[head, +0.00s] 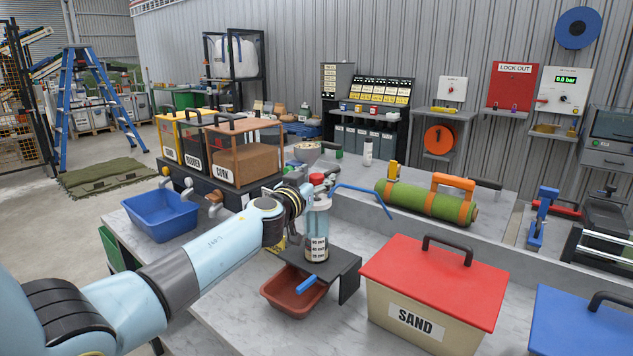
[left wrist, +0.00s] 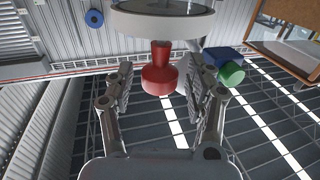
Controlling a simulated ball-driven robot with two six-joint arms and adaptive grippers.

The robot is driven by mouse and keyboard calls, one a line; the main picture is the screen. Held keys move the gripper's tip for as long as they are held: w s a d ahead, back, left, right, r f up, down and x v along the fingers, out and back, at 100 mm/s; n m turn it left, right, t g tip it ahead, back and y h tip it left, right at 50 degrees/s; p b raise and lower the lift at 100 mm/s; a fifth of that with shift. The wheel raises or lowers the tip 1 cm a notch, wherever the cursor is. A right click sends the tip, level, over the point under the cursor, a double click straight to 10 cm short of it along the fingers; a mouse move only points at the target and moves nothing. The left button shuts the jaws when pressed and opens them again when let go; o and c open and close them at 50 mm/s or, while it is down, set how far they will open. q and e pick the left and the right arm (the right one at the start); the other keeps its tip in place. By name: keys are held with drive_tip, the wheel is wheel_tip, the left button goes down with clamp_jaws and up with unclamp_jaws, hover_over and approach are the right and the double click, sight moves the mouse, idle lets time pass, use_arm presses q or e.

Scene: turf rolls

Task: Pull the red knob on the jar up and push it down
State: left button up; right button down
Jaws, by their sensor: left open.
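The jar (head: 317,226) is a clear cylinder with a printed scale, standing on a small black stand (head: 335,265). Its red knob (head: 318,179) is on top, low against the lid as far as I can tell. My left gripper (head: 304,194) is at the jar's top, its fingers partly hidden in the head view. In the left wrist view, which looks inverted, the red knob (left wrist: 158,76) lies between the two open fingers, with a gap on both sides. The pale round lid (left wrist: 160,24) is beyond the fingertips. My right gripper is not in view.
A reddish-brown tray (head: 283,305) sits under the stand. The SAND box (head: 405,345) stands at right, a turf roll (head: 415,199) behind, a blue bin (head: 160,222) and CORK bin (head: 228,186) at left.

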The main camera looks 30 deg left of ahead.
use_arm(q)
drive_tip(key=shift+w, duration=0.25)
drive_tip(key=shift+c, duration=0.3)
clamp_jaws()
